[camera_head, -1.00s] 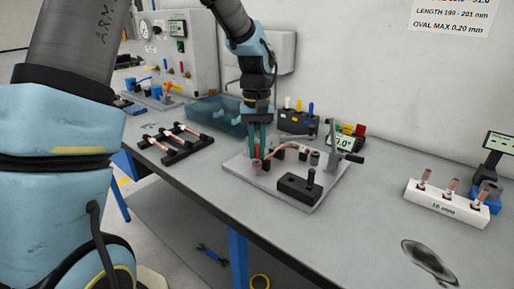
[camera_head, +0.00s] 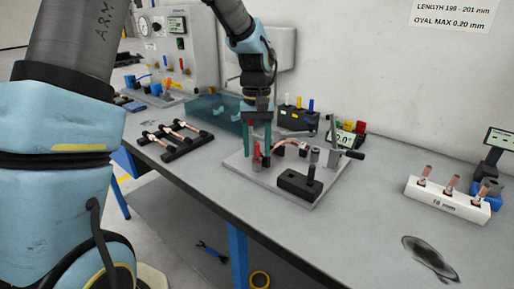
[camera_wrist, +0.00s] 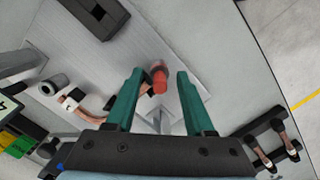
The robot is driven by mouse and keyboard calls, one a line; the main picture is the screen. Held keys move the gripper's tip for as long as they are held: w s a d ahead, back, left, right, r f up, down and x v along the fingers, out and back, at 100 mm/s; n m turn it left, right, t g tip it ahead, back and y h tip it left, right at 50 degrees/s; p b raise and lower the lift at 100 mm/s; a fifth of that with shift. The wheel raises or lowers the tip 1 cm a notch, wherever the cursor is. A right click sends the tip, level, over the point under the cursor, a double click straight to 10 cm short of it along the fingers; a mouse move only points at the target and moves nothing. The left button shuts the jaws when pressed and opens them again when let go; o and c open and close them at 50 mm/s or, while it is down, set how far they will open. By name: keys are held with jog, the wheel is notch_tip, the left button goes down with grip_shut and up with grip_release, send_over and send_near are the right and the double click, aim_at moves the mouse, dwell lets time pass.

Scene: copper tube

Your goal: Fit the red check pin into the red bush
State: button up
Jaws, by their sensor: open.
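The red check pin (camera_head: 257,152) stands upright at the grey bush (camera_head: 256,164) near the left corner of the fixture plate (camera_head: 310,203). My gripper (camera_head: 257,152) is open, with its green fingers on either side of the pin and a gap visible around it. In the wrist view the red pin (camera_wrist: 159,80) shows between the spread fingers (camera_wrist: 158,76), apart from both. The bush is mostly hidden by the pin and fingers, and I cannot tell how deep the pin sits. A bent copper tube (camera_head: 289,145) lies on the fixture beside my gripper.
A black block (camera_head: 299,186) sits at the plate's front. A black rack with copper tubes (camera_head: 181,141) is on the left. A black holder with coloured handles (camera_head: 297,118) stands behind. A white block with copper pieces (camera_head: 447,199) is right. The front right table is mostly clear.

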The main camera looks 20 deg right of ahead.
notch_tip(320, 180, up, 10)
jog(key=w+b, duration=0.1)
jog(key=b, duration=0.1)
jog(key=shift+d+r, duration=0.2)
jog(key=shift+w, duration=0.1)
jog(key=w+a+f+n+t, duration=0.1)
jog(key=a+f, duration=0.2)
jog(key=a, duration=0.5)
jog(key=w+a+f, duration=0.1)
jog(key=a+f, duration=0.2)
jog(key=a, duration=0.5)
jog(key=s+a+f+t, duration=0.1)
jog(key=s+a+f, duration=0.1)
jog(key=a, duration=0.5)
jog(key=s+a+f+n+t, duration=0.1)
jog(key=s+a+f, duration=0.2)
jog(key=s+a, duration=0.2)
jog(key=a, duration=0.2)
jog(key=shift+a+n+h, duration=0.3)
